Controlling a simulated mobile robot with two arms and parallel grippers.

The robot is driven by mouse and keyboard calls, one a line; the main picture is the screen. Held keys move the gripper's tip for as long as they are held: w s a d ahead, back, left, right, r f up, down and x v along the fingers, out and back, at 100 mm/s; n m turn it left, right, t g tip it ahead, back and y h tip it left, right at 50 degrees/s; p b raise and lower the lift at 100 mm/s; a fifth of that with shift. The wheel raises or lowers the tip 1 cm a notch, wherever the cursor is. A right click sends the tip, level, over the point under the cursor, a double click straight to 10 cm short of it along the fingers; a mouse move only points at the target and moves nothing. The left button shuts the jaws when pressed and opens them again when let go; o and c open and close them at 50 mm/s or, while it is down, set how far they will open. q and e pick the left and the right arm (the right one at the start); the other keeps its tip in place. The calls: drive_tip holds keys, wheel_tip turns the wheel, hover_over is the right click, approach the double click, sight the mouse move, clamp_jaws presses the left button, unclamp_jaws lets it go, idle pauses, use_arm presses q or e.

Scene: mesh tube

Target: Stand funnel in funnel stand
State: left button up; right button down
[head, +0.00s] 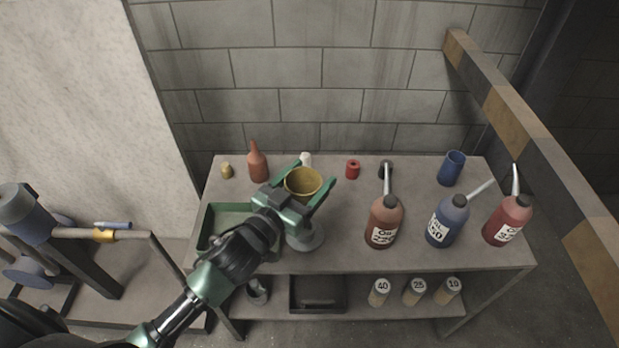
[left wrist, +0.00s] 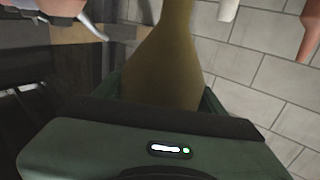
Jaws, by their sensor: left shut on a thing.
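The yellow-brown funnel (head: 303,184) is between the fingers of my left gripper (head: 312,175), wide mouth facing up. My left gripper is shut on it. In the left wrist view the funnel (left wrist: 165,65) fills the space between the fingers and narrows toward the top edge of the picture. A grey piece with a round base, likely the funnel stand (head: 312,241), stands on the table just below the gripper. The gripper and funnel hide its upper part. I cannot tell whether the funnel touches it. My right gripper is not in view.
Oil bottles, one brown (head: 382,222), one blue (head: 447,220) and one red (head: 508,220), stand on the right of the table (head: 345,256). A green tray (head: 206,222) is at left. A brown squeeze bottle (head: 257,166), red piece (head: 353,169) and blue cup (head: 452,168) stand behind.

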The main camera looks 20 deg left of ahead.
use_arm(q)
wheel_tip(320, 180, down, 4)
drive_tip(key=b, duration=0.4)
drive_tip(key=shift+w+f, duration=0.1)
drive_tip(key=shift+f, duration=0.5)
drive_tip(key=shift+p, duration=0.45)
idle(0.6)
drive_tip(key=shift+f+b, duration=0.4)
drive_tip(key=shift+f, duration=0.1)
idle(0.8)
drive_tip(key=shift+f+b, duration=0.75)
drive_tip(key=shift+f, duration=0.4)
idle(0.8)
drive_tip(key=shift+a+f+b, duration=0.25)
drive_tip(key=shift+f+b, duration=0.2)
drive_tip(key=shift+f, duration=0.2)
drive_tip(key=o, duration=1.5)
